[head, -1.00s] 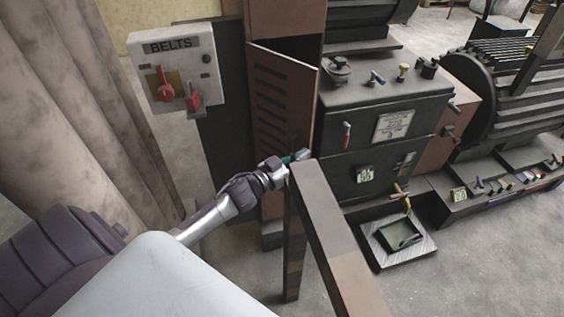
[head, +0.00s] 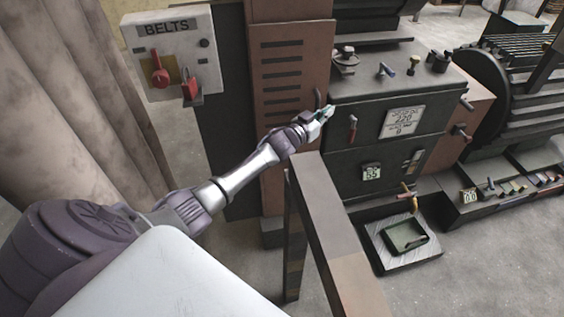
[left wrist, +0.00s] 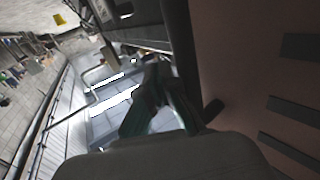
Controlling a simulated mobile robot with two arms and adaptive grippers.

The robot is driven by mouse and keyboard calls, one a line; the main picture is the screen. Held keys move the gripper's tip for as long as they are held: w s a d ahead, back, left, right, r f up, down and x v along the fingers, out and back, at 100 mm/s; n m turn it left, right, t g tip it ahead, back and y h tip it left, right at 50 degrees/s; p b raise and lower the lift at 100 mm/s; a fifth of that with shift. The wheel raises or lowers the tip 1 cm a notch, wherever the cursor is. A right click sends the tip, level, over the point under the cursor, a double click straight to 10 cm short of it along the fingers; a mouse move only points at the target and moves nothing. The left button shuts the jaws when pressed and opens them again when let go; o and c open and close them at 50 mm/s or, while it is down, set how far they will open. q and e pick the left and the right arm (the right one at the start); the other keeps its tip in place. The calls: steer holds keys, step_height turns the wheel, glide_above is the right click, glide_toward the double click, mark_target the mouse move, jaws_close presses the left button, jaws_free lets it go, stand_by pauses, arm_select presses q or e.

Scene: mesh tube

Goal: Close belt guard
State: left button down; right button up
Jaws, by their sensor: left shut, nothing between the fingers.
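The belt guard (head: 285,85) is a reddish-brown slotted door on the tall brown cabinet left of the black machine. It now lies flush with the cabinet front, with no gap showing. A small dark handle (head: 317,99) stands on its right edge. My left gripper (head: 328,112) is shut and empty, just right of and below the handle, in front of the door's right edge. In the left wrist view the shut fingers (left wrist: 157,88) show beside the slotted brown panel (left wrist: 255,60). I cannot tell whether they touch it. My right gripper is not in view.
A BELTS switch box (head: 172,52) with red handles stands left of the cabinet. The black machine (head: 385,140) with levers is on the right. A post-and-rail barrier (head: 330,225) stands in front, close to my left arm. A tray (head: 403,238) lies on the floor.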

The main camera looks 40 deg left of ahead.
arm_select(q)
steer(key=shift+w+a, duration=0.35)
steer(key=shift+w, duration=0.2)
steer(key=s+a, duration=0.2)
steer(key=s, duration=1)
steer(key=s+f+g+y, duration=0.1)
steer(key=s+f+g, duration=0.35)
steer(key=f, duration=0.75)
steer(key=s+d+f+n+g+y, duration=0.1)
steer(key=s+f, duration=0.7)
steer(key=f, duration=0.4)
steer(key=s+f+g+y, duration=0.1)
steer(key=s+f+g, duration=0.35)
steer(key=f, duration=0.75)
steer(key=s+d+f+g, duration=0.2)
steer(key=s+f, duration=0.3)
steer(key=s, duration=0.7)
steer(key=s+d+f+m+g, duration=0.1)
steer(key=s+d+f, duration=0.4)
steer(key=s, duration=0.7)
steer(key=s+d+f+g, duration=0.3)
steer(key=s+d+f, duration=0.1)
steer(key=s, duration=0.8)
steer(key=shift+s+f+m+g+p, duration=0.35)
steer(key=shift+f+m+g+p, duration=0.1)
steer(key=shift+f, duration=0.4)
